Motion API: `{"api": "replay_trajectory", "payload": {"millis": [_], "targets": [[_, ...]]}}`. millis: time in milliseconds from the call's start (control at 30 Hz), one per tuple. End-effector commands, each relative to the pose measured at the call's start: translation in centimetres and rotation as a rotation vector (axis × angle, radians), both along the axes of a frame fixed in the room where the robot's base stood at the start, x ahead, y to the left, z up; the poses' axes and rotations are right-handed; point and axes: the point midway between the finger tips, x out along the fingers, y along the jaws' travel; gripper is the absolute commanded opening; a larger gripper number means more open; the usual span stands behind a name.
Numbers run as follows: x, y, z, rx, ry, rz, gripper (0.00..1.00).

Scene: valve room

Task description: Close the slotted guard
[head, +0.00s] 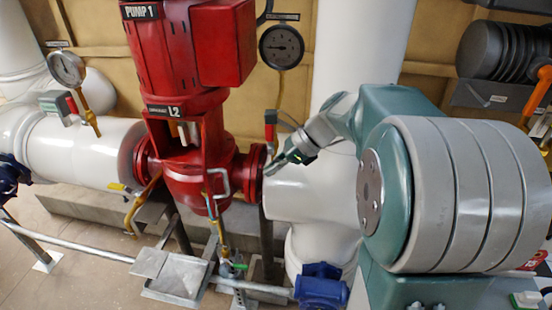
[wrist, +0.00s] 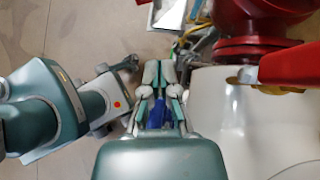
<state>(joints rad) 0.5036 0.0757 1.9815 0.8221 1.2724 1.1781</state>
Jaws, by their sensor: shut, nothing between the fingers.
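I cannot pick out the slotted guard with certainty. The red pump (head: 190,110), marked PUMP 1 and L2, has an opening in its housing below the L2 label, with pale parts showing inside. My gripper (head: 268,171) is to the right of the pump's lower housing, near its red flange and above the white pipe. In the wrist view my gripper (wrist: 158,68) points up the picture, its fingers shut and empty. A blue part shows behind the fingers. The red flange is at the upper right there, apart from the fingers.
The white pipe (wrist: 225,125) lies right of my gripper, with a red handle (wrist: 290,65) over it. Gauges (head: 281,47) stand near the pump. Grey metal plates (head: 180,275), a rail (head: 75,242) and a blue motor-like part (head: 320,287) are below. Bare floor shows at the lower left.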

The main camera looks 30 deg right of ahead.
Motion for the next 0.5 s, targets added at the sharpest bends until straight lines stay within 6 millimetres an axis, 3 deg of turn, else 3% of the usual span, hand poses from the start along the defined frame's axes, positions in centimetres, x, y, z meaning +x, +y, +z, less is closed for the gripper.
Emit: {"api": "replay_trajectory", "payload": {"millis": [267,500], "targets": [[1.5,3.5,-3.8,0.000,0.002,0.004,0.00],[2.9,6.3,-3.6,0.000,-0.001,0.004,0.00]]}}
